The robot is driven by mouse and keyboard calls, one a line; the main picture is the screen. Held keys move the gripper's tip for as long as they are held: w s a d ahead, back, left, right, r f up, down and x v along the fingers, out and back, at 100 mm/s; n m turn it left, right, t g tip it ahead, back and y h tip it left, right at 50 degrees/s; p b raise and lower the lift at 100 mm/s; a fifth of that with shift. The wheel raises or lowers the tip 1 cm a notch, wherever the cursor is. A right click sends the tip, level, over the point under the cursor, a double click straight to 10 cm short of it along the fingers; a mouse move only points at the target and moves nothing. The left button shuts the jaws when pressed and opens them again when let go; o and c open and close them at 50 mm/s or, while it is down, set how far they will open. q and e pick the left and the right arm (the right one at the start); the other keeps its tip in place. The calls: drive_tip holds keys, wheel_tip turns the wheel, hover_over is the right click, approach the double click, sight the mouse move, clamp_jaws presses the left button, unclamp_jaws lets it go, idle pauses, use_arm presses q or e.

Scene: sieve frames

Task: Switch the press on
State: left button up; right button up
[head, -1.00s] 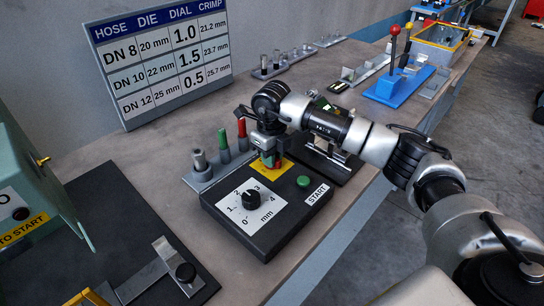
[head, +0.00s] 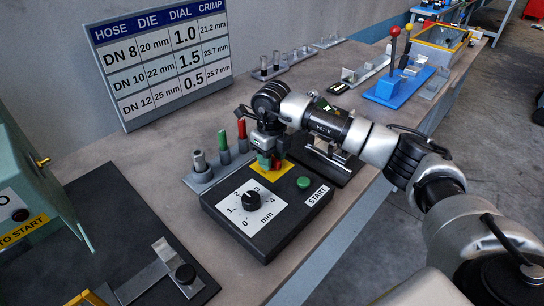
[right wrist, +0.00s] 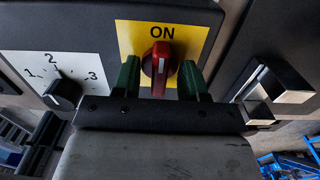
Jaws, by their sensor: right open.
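The control box (head: 232,228) stands on the bench in the head view. Its red rotary switch (right wrist: 160,68) sits on a yellow plate (right wrist: 203,28) marked ON in the right wrist view. The white line on the knob stands upright and points toward the word ON. My right gripper (right wrist: 160,80) has its two green fingers on either side of the knob, apart, with gaps that look narrow. In the head view my right gripper (head: 267,161) is over the yellow plate and hides most of the switch. My left gripper is not in view.
The box also carries a dial (head: 251,201) and a green START button (head: 303,182). A holder with several pegs (head: 205,177) stands behind it. A green machine (head: 35,185) is at the left, and a blue stand with levers (head: 398,85) is farther back.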

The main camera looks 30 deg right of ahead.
wheel_tip(320, 180, up, 11)
drive_tip(key=b, duration=0.1)
drive_tip(key=shift+f, duration=0.15)
drive_tip(key=shift+f, duration=0.1)
idle(0.5)
